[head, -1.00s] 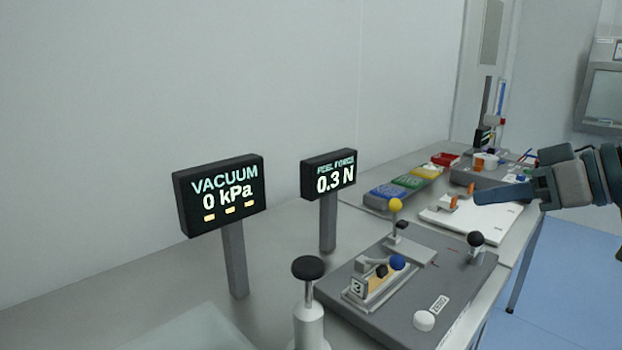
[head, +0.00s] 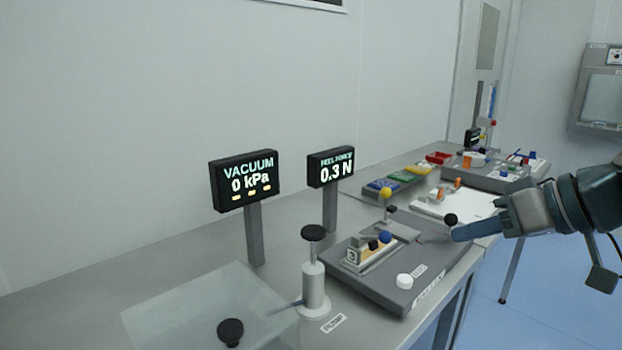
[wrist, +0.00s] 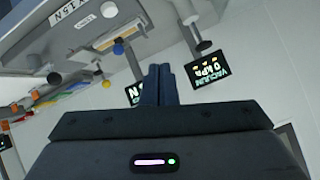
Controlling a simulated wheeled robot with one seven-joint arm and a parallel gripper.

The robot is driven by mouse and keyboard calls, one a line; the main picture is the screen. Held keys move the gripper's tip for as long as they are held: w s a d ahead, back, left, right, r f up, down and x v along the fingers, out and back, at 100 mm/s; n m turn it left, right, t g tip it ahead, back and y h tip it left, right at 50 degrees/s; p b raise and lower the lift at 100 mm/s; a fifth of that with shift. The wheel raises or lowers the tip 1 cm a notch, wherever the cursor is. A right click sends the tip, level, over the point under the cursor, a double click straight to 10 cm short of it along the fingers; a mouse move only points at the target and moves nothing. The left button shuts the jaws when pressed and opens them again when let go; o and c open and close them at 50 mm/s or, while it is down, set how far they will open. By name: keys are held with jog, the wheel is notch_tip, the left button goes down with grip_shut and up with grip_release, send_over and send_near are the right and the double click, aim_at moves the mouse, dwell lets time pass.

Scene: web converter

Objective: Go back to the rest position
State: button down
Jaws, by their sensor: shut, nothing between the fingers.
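My gripper (head: 458,235) shows at the right of the head view, over the right part of the grey test plate (head: 352,285). In the wrist view my gripper (wrist: 161,72) has its two dark fingers together with nothing between them. The plate carries a small fixture marked 3, with blue (head: 384,237), yellow (head: 386,193) and black (head: 450,219) knobs and a white button (head: 404,281). The black knob is close to my fingertips in the head view; I cannot tell whether they touch.
A vacuum display (head: 245,181) reads 0 kPa and a peel force display (head: 331,166) reads 0.3 N. A pump (head: 314,285) and a glass sheet (head: 190,305) are in front. Coloured trays (head: 410,177) stand farther back. Blue floor (head: 520,315) lies clear at right.

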jog(key=s+a+f+m+g+h+p, duration=0.4)
jog(key=s+a+f+h+p, duration=0.3)
jog(key=f+p, duration=0.3)
jog(key=shift+s+a+f+m+h+p, duration=0.2)
jog(key=shift+s+m+h+p, duration=0.3)
jog(key=shift+p, duration=1.35)
